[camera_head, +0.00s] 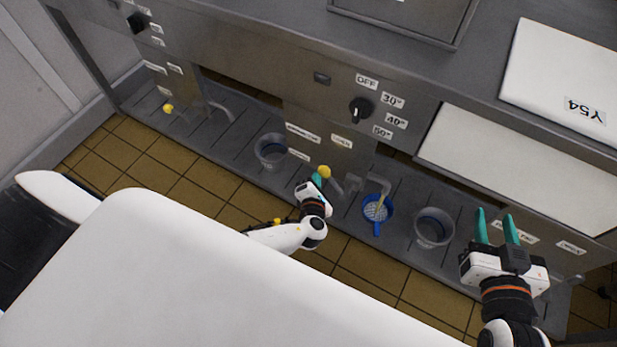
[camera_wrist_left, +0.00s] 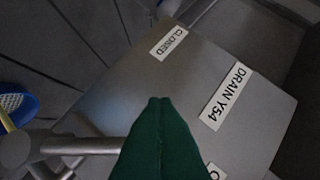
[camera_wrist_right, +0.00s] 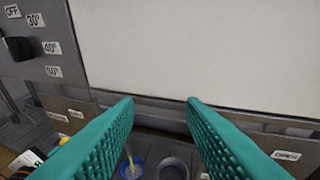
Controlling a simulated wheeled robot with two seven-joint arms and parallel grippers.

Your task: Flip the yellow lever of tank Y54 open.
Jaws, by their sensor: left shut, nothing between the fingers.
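The yellow lever's round knob (camera_head: 324,171) shows in the head view at the front of the drain panel (camera_head: 325,148), beside the grey tap. My left gripper (camera_head: 317,181) is shut and empty, with its green fingertips right at the knob; I cannot tell whether they touch. In the left wrist view the shut fingers (camera_wrist_left: 160,110) point at the panel labelled "DRAIN Y54" (camera_wrist_left: 225,97) and "CLOSED" (camera_wrist_left: 169,43). A grey bar (camera_wrist_left: 85,146) runs behind the fingers; the knob is hidden there. My right gripper (camera_head: 496,227) is open and empty at the right.
A blue strainer (camera_head: 377,209) hangs beside the tap. Grey buckets (camera_head: 271,151) (camera_head: 434,228) stand on the slatted shelf. A dial (camera_head: 360,110) sits above the panel. A white lid (camera_head: 560,75) bears the Y54 label. Another yellow knob (camera_head: 168,108) is at far left.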

